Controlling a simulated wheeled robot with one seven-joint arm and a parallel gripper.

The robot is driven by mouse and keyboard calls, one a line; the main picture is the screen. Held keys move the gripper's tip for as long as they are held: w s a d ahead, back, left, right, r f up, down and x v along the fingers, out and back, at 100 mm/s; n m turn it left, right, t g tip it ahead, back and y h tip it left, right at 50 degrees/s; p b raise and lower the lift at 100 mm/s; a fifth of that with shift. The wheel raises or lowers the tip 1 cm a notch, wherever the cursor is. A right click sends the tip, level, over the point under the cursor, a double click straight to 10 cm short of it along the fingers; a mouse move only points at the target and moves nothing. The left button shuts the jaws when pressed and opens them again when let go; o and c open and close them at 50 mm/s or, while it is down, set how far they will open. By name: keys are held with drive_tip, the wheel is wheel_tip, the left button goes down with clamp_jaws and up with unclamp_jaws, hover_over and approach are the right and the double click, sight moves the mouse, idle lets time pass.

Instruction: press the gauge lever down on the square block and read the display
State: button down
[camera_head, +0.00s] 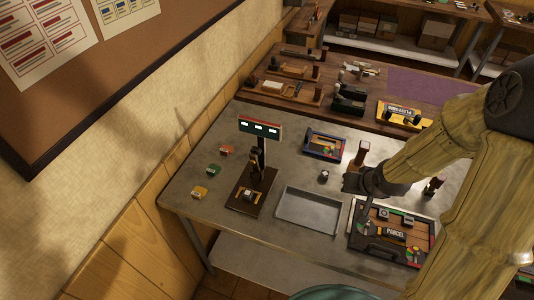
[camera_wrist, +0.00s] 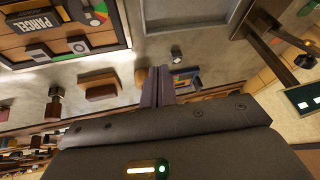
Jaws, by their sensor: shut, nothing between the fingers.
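The press gauge stands on a dark base (camera_head: 241,207) at the left of the grey table, with a dark upright column and a display (camera_head: 260,128) showing small lit windows, too small to read. A small pale block (camera_head: 248,194) sits on the base under the dark lever parts (camera_head: 257,165); its exact shape is unclear. In the wrist view the gauge stand (camera_wrist: 281,36) and its display (camera_wrist: 305,98) are at the right. My gripper (camera_wrist: 158,72) is shut and empty, apart from the gauge. In the head view my dark wrist is right of it, over the table.
A shallow grey tray (camera_head: 309,224) lies between the gauge and a parcel tray (camera_head: 356,236). A small metal piece (camera_head: 324,176) stands behind the shallow tray, near a blue-edged box (camera_head: 325,146). Coloured tags (camera_head: 200,192) lie left of the gauge.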

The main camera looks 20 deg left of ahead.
drive_tip(key=w+a+f+y+b, duration=0.1)
drive_tip(key=w+a+f+y, duration=0.2)
drive_tip(key=a+f, duration=0.25)
drive_tip(key=m+t+y+b, duration=0.2)
drive_tip(key=m+y+b, duration=0.15)
drive_tip(key=y, duration=0.85)
approach(256, 161)
drive_tip(key=w+d+r, duration=0.2)
drive_tip(key=w, duration=0.2)
drive_tip(key=shift+s+d+f, duration=0.15)
drive_tip(key=shift+d+f, duration=0.05)
drive_tip(key=p+x, duration=0.2)
drive_tip(key=x, duration=0.8)
drive_tip(key=shift+r+p, duration=0.15)
drive_tip(key=shift+p, duration=0.15)
drive_tip(key=shift+n, duration=0.25)
